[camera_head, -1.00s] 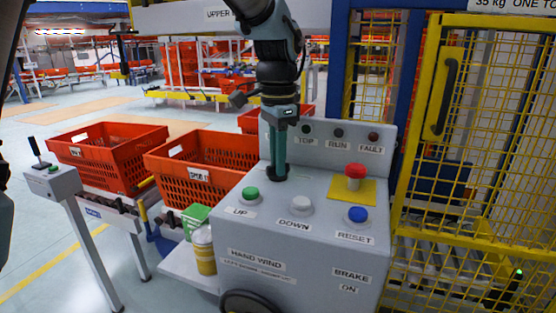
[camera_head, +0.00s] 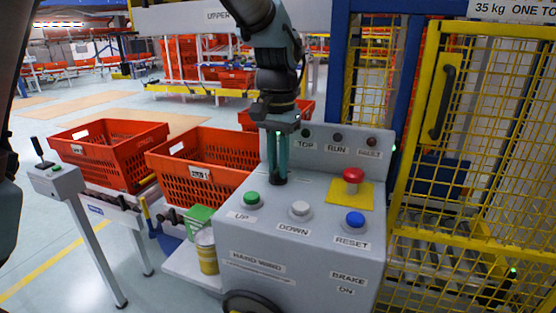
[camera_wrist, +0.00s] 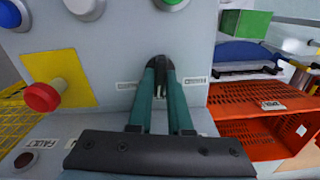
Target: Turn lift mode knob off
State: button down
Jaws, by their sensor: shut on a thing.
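The grey control console (camera_head: 316,257) stands in front of me. The lift mode knob (camera_wrist: 160,60) is on its top panel, dark and mostly hidden by the fingers. Small labels sit on both sides of it in the wrist view, too blurred to read. My gripper (camera_head: 278,178) points straight down at the back left of the panel and is shut on the knob. The wrist view also shows my gripper (camera_wrist: 161,72), its two green fingers reaching the knob. The knob's exact pointer direction cannot be made out.
On the panel are a green UP button (camera_head: 251,198), a white DOWN button (camera_head: 300,209), a blue RESET button (camera_head: 355,219) and a red mushroom button (camera_head: 352,177). Orange totes (camera_head: 210,183) stand left. A yellow mesh gate (camera_head: 480,150) stands right.

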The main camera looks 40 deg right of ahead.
jog(key=shift+n, duration=0.8)
jog(key=c, duration=0.8)
grip_release()
jog(key=shift+c, duration=0.2)
notch_tip(320, 180, up, 11)
jog(key=b, duration=0.1)
jog(key=shift+f, duration=0.1)
